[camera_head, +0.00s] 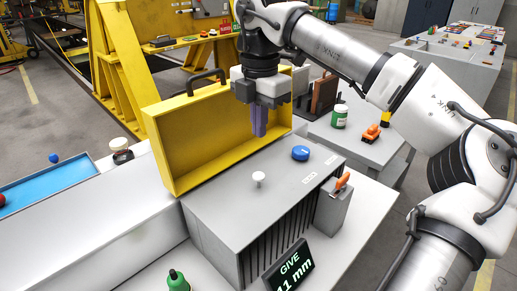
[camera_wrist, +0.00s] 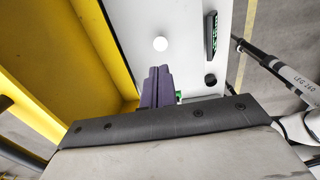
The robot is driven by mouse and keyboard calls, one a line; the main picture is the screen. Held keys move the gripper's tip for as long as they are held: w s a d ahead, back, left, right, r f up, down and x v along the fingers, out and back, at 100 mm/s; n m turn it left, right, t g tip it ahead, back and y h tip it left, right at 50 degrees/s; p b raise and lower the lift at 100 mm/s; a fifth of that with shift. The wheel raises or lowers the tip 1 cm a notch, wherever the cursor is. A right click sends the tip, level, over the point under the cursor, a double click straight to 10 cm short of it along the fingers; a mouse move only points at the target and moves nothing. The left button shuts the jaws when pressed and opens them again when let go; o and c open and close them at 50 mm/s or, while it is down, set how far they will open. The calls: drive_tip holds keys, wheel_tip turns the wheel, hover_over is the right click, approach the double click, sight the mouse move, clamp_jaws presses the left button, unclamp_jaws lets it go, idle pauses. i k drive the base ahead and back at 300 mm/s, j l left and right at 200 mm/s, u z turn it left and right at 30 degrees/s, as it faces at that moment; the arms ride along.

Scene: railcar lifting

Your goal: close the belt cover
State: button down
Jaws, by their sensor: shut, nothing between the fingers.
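The yellow belt cover (camera_head: 215,140) stands open and upright along the back edge of the grey belt housing (camera_head: 235,195). It is a shallow tray-like lid with a dark handle (camera_head: 207,80) on its top edge. In the wrist view the cover (camera_wrist: 105,40) fills the left side. My gripper (camera_head: 259,130) points down in front of the cover's inner face near its right end, above the housing. Its purple fingers (camera_wrist: 157,82) are together and empty. I cannot tell whether they touch the cover.
A white knob (camera_head: 259,178) and a blue round cap (camera_head: 300,153) are on the housing top. An orange-handled tool (camera_head: 342,181) sits in a holder at its right. A display (camera_head: 289,267), a green bottle (camera_head: 178,281) and a blue tray (camera_head: 45,185) are nearby. A side table (camera_head: 365,145) holds a green jar (camera_head: 339,116).

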sight(194, 137)
drive_tip(key=k+l, duration=0.3)
drive_tip(key=l, duration=0.15)
drive_tip(key=k+l, duration=0.3)
drive_tip(key=l, duration=0.15)
